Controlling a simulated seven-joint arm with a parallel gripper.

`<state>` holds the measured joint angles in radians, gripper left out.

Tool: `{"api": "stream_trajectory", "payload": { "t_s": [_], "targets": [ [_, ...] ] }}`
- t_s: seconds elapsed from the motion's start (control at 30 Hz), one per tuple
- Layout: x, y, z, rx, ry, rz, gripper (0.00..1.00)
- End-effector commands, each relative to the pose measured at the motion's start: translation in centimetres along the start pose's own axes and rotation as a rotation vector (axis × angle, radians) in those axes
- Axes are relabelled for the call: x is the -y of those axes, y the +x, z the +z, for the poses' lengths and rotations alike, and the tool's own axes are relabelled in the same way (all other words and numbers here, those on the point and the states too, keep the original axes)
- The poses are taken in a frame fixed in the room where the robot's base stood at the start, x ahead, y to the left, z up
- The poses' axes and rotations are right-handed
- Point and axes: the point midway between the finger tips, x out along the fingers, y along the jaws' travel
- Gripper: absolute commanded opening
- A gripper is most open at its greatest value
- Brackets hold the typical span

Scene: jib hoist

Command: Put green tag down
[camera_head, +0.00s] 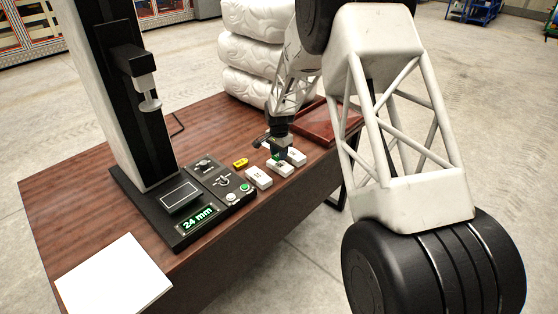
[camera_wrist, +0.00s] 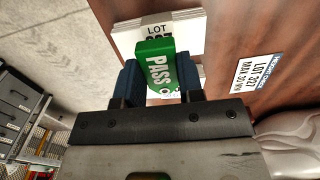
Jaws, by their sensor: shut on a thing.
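The green tag (camera_wrist: 155,62), marked PASS, is held between the two blue fingers of my gripper (camera_wrist: 158,80) in the wrist view. Behind the tag is a white block (camera_wrist: 185,22) with a LOT label, partly covered by the tag. In the head view my gripper (camera_head: 278,152) is low over the row of white blocks, with a bit of green at its tip. I cannot tell whether the tag touches a block.
White blocks (camera_head: 258,177) stand near the table's front edge. The black jib stand (camera_head: 155,140) has a panel with a display (camera_head: 197,218) reading 24 mm. A dark red tray (camera_head: 315,122) and stacked white sacks (camera_head: 250,50) are behind. A white sheet (camera_head: 113,278) lies front left.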

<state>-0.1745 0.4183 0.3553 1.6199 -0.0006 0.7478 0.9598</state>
Motion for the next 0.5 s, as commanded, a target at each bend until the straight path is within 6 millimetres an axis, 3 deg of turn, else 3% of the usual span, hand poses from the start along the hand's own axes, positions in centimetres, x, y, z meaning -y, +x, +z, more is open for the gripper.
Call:
{"api": "stream_trajectory", "payload": {
  "t_s": [0.5],
  "targets": [
    [0.0,3.5,0.0,0.000,0.000,0.000,0.13]
  ]
}}
